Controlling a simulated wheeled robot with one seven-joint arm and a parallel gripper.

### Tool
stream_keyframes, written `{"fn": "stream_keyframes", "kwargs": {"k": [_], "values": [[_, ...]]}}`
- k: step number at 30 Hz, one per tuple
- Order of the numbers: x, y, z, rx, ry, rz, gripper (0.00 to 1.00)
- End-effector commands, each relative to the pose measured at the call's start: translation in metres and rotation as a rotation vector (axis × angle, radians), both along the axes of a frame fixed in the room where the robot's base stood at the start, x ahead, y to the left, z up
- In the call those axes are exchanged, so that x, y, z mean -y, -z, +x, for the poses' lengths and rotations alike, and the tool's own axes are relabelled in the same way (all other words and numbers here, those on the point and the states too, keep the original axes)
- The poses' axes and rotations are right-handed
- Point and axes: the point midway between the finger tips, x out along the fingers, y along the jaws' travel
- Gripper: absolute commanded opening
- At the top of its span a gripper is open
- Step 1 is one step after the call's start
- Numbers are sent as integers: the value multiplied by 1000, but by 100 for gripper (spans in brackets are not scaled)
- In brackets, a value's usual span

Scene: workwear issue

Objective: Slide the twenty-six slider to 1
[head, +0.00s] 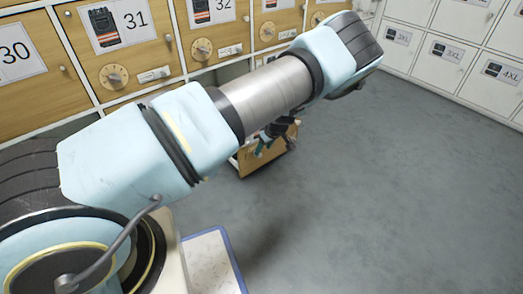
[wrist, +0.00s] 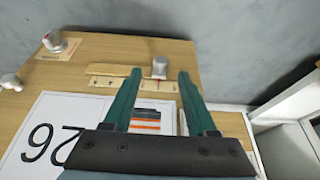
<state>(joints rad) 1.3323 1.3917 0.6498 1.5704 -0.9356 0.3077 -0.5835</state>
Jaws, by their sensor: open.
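In the head view my arm covers much of the wooden panel (head: 258,160) at my gripper.
A silver and red knob (wrist: 52,42) and a white knob (wrist: 11,82) sit left on the panel. Wooden lockers 30 (head: 22,60), 31 (head: 120,30) and 32 (head: 215,20) line the back. White lockers (head: 450,55) stand right. Grey floor (head: 400,190) is clear.

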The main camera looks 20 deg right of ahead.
Motion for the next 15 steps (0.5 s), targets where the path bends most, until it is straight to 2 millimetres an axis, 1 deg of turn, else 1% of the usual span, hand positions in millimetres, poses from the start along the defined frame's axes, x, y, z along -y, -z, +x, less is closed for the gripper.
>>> {"fn": "stream_keyframes", "kwargs": {"k": [1, 6, 10, 15], "values": [[2, -15, -4, 0, 1, -1, 57], [5, -41, -15, 0, 1, -1, 57], [6, -52, -20, 0, 1, 0, 57], [6, -56, -23, 0, 0, 1, 57]]}}
